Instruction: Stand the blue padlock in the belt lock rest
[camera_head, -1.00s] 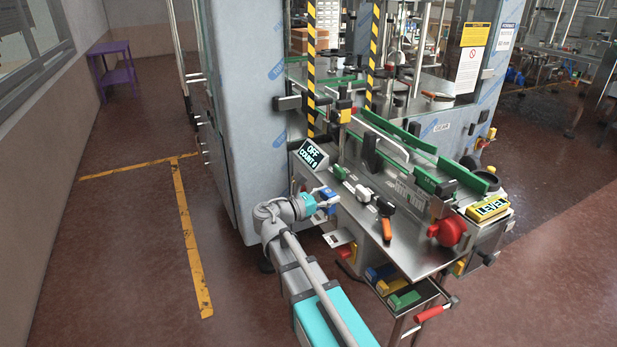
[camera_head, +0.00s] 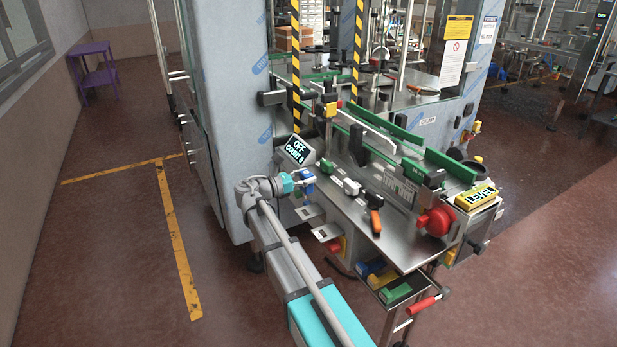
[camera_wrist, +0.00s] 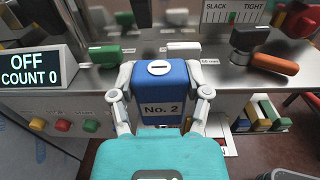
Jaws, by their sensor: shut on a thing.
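The blue padlock (camera_wrist: 160,88) is a blue block marked "No. 2" with a pale slot on its top face. My gripper (camera_wrist: 160,97) is shut on it, with one grey finger on each side. In the head view, my gripper (camera_head: 302,182) holds the small blue padlock (camera_head: 309,186) at the machine's near left edge, below the OFF / COUNT 0 display. The padlock's underside is hidden, and I cannot tell whether it touches the machine. No part is clearly marked as the belt lock rest. Small plates (camera_head: 309,213) jut from the machine's side below the gripper.
Green (camera_wrist: 106,54), white and orange-black (camera_wrist: 265,62) handles stand on the steel deck behind the padlock. A tray of blue, yellow and green blocks (camera_head: 394,293) and a red handle (camera_head: 421,306) lie lower right.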

